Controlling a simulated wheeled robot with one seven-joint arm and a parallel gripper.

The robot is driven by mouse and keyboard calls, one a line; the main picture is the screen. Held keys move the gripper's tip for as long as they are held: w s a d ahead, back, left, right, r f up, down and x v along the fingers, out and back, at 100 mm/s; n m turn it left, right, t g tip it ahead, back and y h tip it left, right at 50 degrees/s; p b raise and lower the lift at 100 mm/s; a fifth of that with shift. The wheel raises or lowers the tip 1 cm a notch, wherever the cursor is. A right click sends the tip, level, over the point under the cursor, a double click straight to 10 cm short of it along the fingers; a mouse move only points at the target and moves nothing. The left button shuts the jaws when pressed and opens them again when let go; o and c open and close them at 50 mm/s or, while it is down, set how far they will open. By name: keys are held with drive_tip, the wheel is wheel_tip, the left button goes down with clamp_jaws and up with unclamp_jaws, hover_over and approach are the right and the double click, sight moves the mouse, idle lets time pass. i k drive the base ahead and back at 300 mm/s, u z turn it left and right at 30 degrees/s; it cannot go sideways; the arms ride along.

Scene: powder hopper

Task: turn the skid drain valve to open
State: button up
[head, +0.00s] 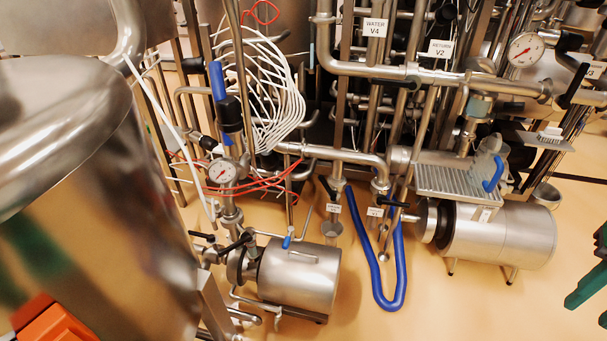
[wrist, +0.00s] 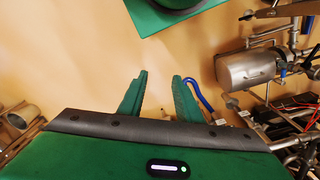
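I cannot tell for sure which handle is the skid drain valve. Two low valves with black handles stand in the middle of the head view, a left one (head: 327,188) and a right one (head: 392,202). Each has a small white tag whose text is too small to read. Another black lever (head: 235,243) sits at the lower left pump. My gripper (wrist: 160,88) is open and empty in the wrist view, its green fingers apart over bare floor. Green finger-like parts at the right edge of the head view look like mine, well apart from these valves.
A blue hose (head: 378,285) loops on the floor below the right valve. Steel pump housings (head: 300,277) and (head: 510,235) flank it. A large shiny tank (head: 90,190) fills the left. Tagged pipes, WATER V4 (head: 375,28) and RETURN V2 (head: 440,49), run above. Front floor is clear.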

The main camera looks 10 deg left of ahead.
sight(333, 196)
drive_tip(key=u, duration=0.35)
drive_tip(key=i, duration=1.2)
drive_tip(key=u, duration=0.2)
